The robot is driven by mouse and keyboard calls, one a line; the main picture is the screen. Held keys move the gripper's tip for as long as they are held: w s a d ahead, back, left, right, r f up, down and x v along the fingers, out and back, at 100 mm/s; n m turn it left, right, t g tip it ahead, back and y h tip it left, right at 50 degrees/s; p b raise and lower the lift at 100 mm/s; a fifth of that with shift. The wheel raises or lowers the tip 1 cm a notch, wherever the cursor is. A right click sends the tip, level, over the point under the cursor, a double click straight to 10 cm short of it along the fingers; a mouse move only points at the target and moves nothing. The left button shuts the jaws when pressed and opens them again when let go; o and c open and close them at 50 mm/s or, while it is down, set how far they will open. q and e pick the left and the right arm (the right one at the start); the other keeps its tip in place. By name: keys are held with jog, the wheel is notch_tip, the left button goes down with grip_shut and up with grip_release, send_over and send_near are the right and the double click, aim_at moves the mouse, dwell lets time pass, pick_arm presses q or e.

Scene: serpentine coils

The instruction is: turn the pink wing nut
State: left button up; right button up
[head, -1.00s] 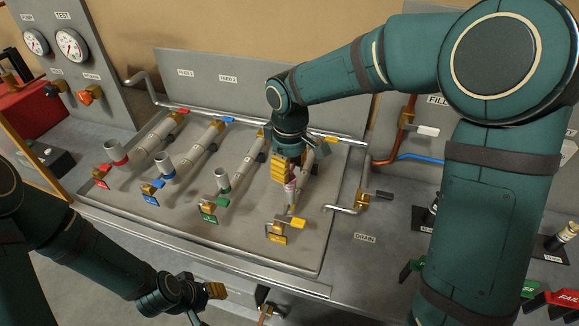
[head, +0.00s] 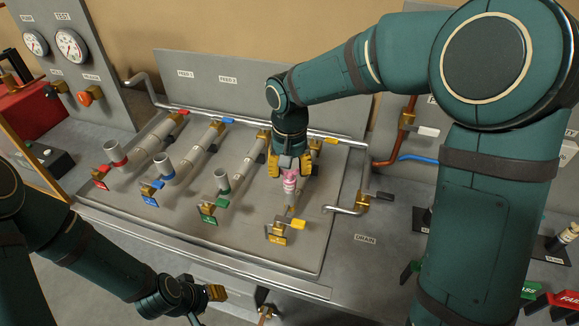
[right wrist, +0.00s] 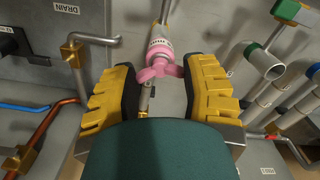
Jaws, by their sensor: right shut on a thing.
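The pink wing nut (right wrist: 158,71) sits on a pink labelled collar (right wrist: 160,46) at the end of a grey pipe in the right wrist view. In the head view the wing nut (head: 290,174) shows just below my right gripper (head: 290,166), on the rightmost pipe of the panel. My right gripper (right wrist: 158,80) is shut on the wing nut, with one yellow-and-black finger at each wing. My left gripper (head: 208,300) is low at the front, away from the panel. Its fingers are too unclear to tell their opening.
Other pipes with red, blue and green collars stand left on the metal panel (head: 150,222). A yellow-handled valve (head: 279,230) lies in front of the wing nut. The drain valve (head: 362,201) and copper pipe (head: 382,160) are to the right.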

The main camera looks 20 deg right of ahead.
jog(key=shift+w+r+m, duration=0.15)
jog(key=shift+r+m, duration=0.1)
jog(key=shift+m, duration=0.95)
jog(key=o, duration=1.3)
jog(key=shift+f, duration=0.1)
notch_tip(320, 180, up, 12)
jog(key=shift+f, duration=0.1)
